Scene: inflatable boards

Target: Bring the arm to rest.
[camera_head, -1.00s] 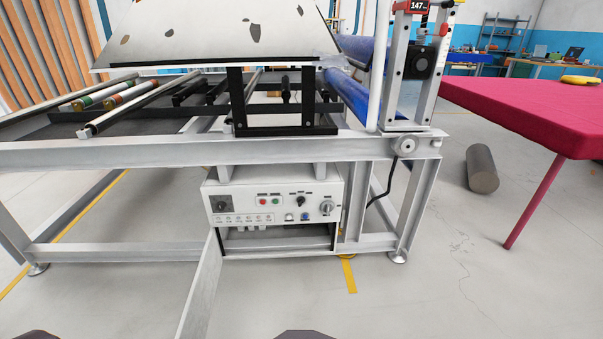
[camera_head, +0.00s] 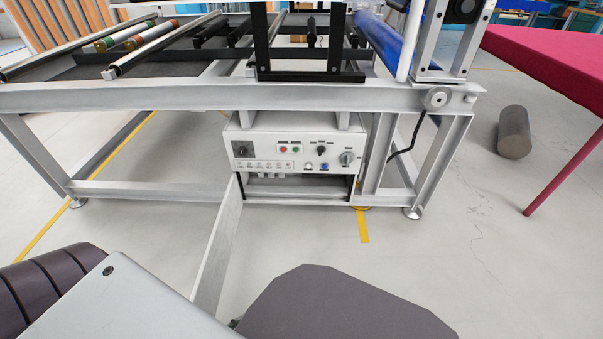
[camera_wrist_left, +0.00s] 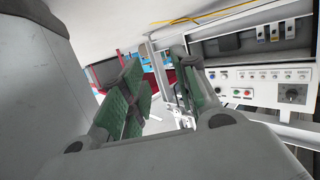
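My left gripper (camera_wrist_left: 161,82) shows in the left wrist view with its green-padded fingers apart and nothing visible between them. A white control box (camera_wrist_left: 257,74) with knobs, buttons and breakers is beyond the fingers, to the right. No contact with it shows. In the head view the same control box (camera_head: 293,151) hangs under the machine frame, with its lower compartment open and a grey door panel (camera_head: 217,250) swung out toward me. Neither gripper shows in the head view. A light grey part of mine fills the lower left there.
The grey machine frame (camera_head: 190,97) with rollers spans the head view. A red-topped table (camera_head: 545,55) stands at the right, with a dark grey cylinder (camera_head: 514,132) on the floor beside it.

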